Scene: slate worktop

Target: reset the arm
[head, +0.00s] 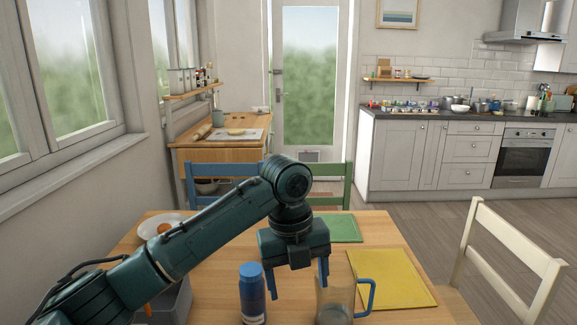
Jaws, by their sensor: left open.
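My left arm reaches in from the lower left over a wooden table. My left gripper (299,279) points down with its two blue fingers apart. It is empty, as far as I can see. A blue-capped bottle (252,296) stands just left of the fingers. A clear pitcher (334,299) with a blue handle stands just right of them, close to the right finger. I cannot tell whether that finger touches the pitcher. My right gripper does not show.
The wooden table (394,241) bears a yellow mat (392,279), a green mat (345,229) and a white plate (149,228) with an orange item. A grey container (180,301) is partly behind my arm. A cream chair (507,262) stands at the right, with blue and green chairs behind.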

